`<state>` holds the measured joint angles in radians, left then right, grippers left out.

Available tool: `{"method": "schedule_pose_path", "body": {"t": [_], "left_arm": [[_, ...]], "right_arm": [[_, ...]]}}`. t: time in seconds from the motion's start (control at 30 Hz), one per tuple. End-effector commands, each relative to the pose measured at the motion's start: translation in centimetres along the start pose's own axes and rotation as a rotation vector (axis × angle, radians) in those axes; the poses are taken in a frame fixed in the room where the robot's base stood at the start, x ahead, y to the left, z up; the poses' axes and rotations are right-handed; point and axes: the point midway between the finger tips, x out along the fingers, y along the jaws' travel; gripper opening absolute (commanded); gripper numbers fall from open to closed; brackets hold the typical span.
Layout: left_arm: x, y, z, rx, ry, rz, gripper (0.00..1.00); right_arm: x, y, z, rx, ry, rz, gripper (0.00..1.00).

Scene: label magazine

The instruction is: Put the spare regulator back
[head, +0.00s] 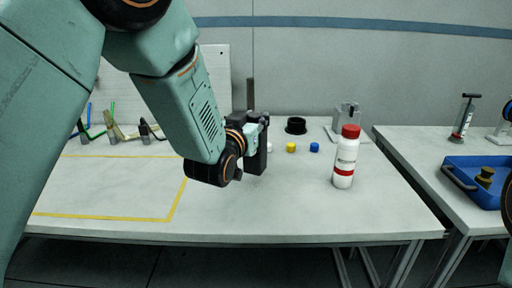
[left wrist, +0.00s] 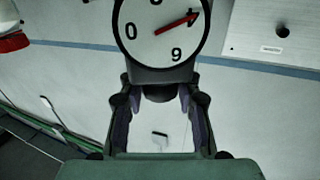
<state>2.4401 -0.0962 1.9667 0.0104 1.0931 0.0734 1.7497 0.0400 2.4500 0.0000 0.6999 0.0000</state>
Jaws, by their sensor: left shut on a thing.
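My left gripper (head: 260,143) is above the middle of the grey table, pointing away from me. It is shut on a round gauge with a dark housing, which I take to be the spare regulator (left wrist: 160,30). In the left wrist view its white dial, black numerals and red needle face the camera just beyond the fingertips, cut off by the top edge. In the head view the arm and gripper mostly hide it, and I cannot make out its outline. My right gripper is out of view.
A white bottle with a red cap (head: 345,160) stands right of the gripper. A yellow cap (head: 291,147), blue cap (head: 315,147) and black ring (head: 296,125) lie behind. A yellow-taped area (head: 110,216) at left is clear. A blue tray (head: 462,182) is on the right table.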

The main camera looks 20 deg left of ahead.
Motion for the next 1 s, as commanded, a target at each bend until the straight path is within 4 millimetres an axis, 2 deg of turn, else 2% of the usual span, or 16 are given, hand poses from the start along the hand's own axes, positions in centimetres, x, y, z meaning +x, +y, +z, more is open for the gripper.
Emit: {"method": "schedule_pose_path", "body": {"t": [0.17,0.43,0.63,0.67,0.93,1.0], "left_arm": [[0.1,0.0,1.0,0.000,0.006,0.000,0.00],[0.3,0.0,4.4,0.000,0.005,0.000,0.00],[0.5,0.0,4.4,0.000,0.005,0.000,0.00],[0.4,0.0,4.6,0.000,0.001,0.000,0.32],[0.4,0.0,4.5,0.000,0.002,0.000,0.55],[0.4,0.0,4.5,0.000,0.002,0.000,0.55]], "right_arm": [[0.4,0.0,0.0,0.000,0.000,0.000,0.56],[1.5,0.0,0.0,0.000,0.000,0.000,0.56],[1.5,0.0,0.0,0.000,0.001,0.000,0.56],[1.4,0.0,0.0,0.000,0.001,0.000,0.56],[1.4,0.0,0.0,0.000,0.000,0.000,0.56],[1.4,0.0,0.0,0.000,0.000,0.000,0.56]]}}
